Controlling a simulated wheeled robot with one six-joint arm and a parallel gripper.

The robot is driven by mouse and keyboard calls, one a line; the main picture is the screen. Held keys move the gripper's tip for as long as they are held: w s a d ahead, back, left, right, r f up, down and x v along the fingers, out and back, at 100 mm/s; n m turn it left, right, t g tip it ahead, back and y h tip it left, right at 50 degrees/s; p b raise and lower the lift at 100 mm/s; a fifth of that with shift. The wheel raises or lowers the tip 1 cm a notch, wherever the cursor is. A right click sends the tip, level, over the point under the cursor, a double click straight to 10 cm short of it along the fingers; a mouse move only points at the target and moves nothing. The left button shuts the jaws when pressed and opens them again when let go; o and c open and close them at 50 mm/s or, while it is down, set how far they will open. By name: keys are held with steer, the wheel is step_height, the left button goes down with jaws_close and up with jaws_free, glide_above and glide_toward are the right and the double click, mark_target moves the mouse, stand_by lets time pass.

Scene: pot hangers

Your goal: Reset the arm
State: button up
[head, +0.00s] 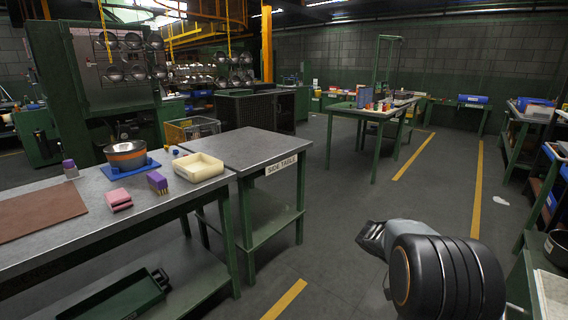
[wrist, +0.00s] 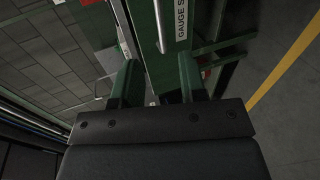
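My arm shows in the head view at the lower right as a large black rounded link with an orange ring and a grey part at its left. In the wrist view my gripper (wrist: 158,82) shows as a wide black body at the bottom, with two fingers standing apart. Nothing is held between the fingers. Behind them is a green post with a partly hidden label (wrist: 182,20) that begins "GAUGE S".
A workbench (head: 150,215) at left bears a bowl (head: 126,154) on a blue stand, pink sponges (head: 118,200), a purple brush (head: 157,183) and a cream tray (head: 198,166). The side table (head: 245,146) adjoins it. Open floor (head: 365,220) lies mid-right. A green bench (head: 530,270) stands at the right edge.

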steer(key=s+a+r+n+t+y+p, duration=0.2)
steer(key=a+r+n+t+y+p, duration=0.2)
steer(key=a+r+t+p, duration=0.3)
steer(key=s+a+r+n+t+y+p, duration=0.3)
steer(key=a+r+t+y+p, duration=0.3)
steer(key=a+r+p, duration=1)
steer(key=shift+s+a+r+n+t+p, duration=0.25)
steer(key=shift+r+n+t+p, duration=0.25)
steer(key=shift+r+n, duration=0.3)
steer(key=shift+d, duration=0.1)
